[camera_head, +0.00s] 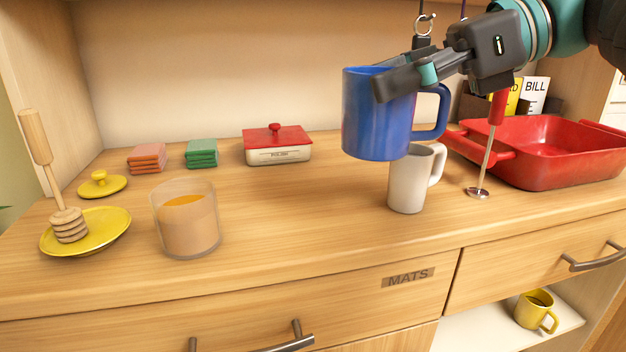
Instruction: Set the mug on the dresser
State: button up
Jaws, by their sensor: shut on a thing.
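A blue mug (372,130) hangs upright in my gripper (390,82), in the upper right of the head view. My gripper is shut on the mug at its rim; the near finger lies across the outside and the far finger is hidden. The mug's handle points right. It appears held above the wooden dresser top (310,215), and the gap below it is hard to judge. A white mug (408,185) stands upright on the dresser, its upper left part hidden behind the blue mug. A yellow mug (532,310) sits on the shelf below.
A red roasting dish (560,160) and a red-handled tool (487,150) are at right. A glass (187,225), yellow plate (100,228) with wooden dipper, and yellow lid (102,184) are at left. Cloth stacks and a red-lidded box (277,150) line the back. The middle front is clear.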

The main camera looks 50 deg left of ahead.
aim_at(401, 125)
jog(key=shift+s+a+f+b, duration=0.55)
jog(key=shift+s+a+f, duration=0.55)
jog(key=shift+f, duration=0.55)
jog(key=shift+s+a+f+b, duration=0.6)
jog(key=shift+s+a+f, duration=0.2)
jog(key=shift+a+f, duration=0.7)
jog(key=shift+s+a+f+b, duration=0.55)
jog(key=shift+s+a+f, duration=0.45)
jog(key=shift+f, duration=0.75)
jog(key=shift+f, duration=0.2)
jog(key=o, duration=1.3)
jog(key=shift+w, duration=0.1)
jog(key=shift+r, duration=0.15)
jog(key=shift+w+d+r, duration=0.15)
jog(key=shift+w+r, duration=0.05)
jog(key=shift+w, duration=0.05)
jog(key=p+v, duration=0.2)
jog(key=v, duration=0.9)
jog(key=shift+d+r, duration=0.1)
jog(key=shift+d, duration=0.05)
